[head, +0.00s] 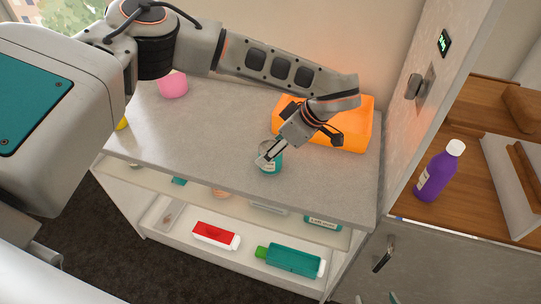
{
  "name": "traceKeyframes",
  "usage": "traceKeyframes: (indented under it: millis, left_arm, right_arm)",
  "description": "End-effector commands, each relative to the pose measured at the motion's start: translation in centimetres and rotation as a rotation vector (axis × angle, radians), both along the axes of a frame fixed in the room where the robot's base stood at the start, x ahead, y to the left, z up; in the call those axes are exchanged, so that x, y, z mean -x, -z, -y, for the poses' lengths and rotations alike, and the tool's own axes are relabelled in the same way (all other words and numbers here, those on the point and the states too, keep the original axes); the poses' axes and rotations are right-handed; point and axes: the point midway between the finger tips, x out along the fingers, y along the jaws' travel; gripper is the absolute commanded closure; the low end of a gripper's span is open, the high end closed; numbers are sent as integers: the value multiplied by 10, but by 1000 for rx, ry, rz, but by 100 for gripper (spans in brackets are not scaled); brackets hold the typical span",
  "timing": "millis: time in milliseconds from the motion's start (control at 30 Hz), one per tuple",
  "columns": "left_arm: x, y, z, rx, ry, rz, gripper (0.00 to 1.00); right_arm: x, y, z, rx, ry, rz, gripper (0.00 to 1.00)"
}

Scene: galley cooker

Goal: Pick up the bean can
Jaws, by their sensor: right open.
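The bean can (271,169), a small teal can with a pale label and metal top, stands upright near the front edge of the grey counter (200,135). I take it as the bean can; its label is too small to read. My right gripper (267,155) reaches down over it, jaws open, with its fingers at the can's top. The fingers hide part of the lid, and I cannot tell whether they touch it. My left gripper is not in view.
A pink object (173,86) is at the back left. A purple bottle (437,174) stands in the wooden area right of the upright panel.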

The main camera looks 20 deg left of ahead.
Motion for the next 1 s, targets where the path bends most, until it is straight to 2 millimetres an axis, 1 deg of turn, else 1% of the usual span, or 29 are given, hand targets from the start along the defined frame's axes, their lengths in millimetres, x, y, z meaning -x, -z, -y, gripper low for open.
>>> traceKeyframes:
  millis: [33, 133, 400, 433, 467, 500, 567, 600, 867, 1000]
  left_arm:
    - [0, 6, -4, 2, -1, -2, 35]
    - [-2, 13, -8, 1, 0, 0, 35]
    - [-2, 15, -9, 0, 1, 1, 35]
    - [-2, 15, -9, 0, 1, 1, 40]
    - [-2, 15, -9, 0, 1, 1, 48]
    - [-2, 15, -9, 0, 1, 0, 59]
    - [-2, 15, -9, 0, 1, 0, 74]
    - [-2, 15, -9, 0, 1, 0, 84]
    - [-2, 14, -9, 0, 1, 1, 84]
    - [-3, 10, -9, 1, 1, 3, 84]
  right_arm:
    - [-1, -2, 0, -1, 0, 2, 43]
    - [-4, -5, 0, -1, 0, 8, 43]
    - [-8, -11, -1, -3, 0, 20, 43]
    - [-8, -11, -1, -3, 0, 20, 43]
    - [-8, -11, -1, -3, 0, 20, 43]
    - [-8, -11, -1, -3, 0, 20, 43]
    - [-8, -11, -1, -3, 0, 20, 43]
    - [-8, -11, -1, -3, 0, 20, 43]
    - [-7, -9, 0, -2, 1, 16, 43]
    - [-6, -7, 0, -2, 0, 13, 43]
